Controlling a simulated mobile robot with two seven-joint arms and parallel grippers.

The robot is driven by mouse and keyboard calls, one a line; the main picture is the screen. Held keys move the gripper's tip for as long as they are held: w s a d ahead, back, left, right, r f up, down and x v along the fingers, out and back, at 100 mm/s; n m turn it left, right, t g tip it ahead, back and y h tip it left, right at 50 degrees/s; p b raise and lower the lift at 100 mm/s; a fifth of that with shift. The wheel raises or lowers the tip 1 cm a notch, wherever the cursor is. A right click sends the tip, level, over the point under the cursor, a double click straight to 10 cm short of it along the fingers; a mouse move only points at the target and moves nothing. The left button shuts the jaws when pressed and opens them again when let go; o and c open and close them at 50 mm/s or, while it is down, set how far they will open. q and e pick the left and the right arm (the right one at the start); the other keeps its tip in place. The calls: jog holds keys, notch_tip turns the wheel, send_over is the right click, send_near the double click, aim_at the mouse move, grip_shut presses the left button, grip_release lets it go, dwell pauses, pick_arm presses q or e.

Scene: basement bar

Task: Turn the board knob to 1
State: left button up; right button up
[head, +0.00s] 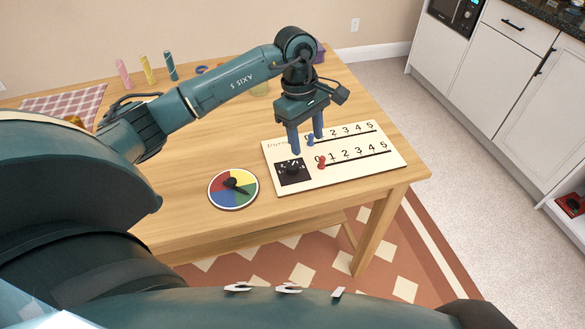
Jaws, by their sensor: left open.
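A cream board (360,167) lies flat on the wooden table near its right front corner. A black knob (293,171) sits on a dark square dial with small pale marks at the board's left end. The marks are too small to read, so I cannot tell the knob's setting. Two rows numbered up to 5 hold a blue peg (311,140) and a red peg (321,163), each near its row's left end. My left gripper (307,144) is open and points down over the board's left part, just behind the knob. It appears empty. My right gripper is not in view.
A round coloured spinner (218,187) with a dark pointer lies left of the board. Pink, yellow and teal cylinders (147,70) stand at the back left by a checked cloth (62,103). The table's right edge is close to the board.

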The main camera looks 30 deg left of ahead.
aim_at(292, 165)
pick_arm(q)
jog(key=a+r+y, duration=0.1)
jog(key=a+y, duration=0.1)
jog(key=a, duration=0.2)
jog(key=f, duration=1.2)
jog(key=shift+w+f+p, duration=0.3)
jog(key=shift+p, duration=0.05)
jog(key=shift+c, duration=0.2)
jog(key=c, duration=0.9)
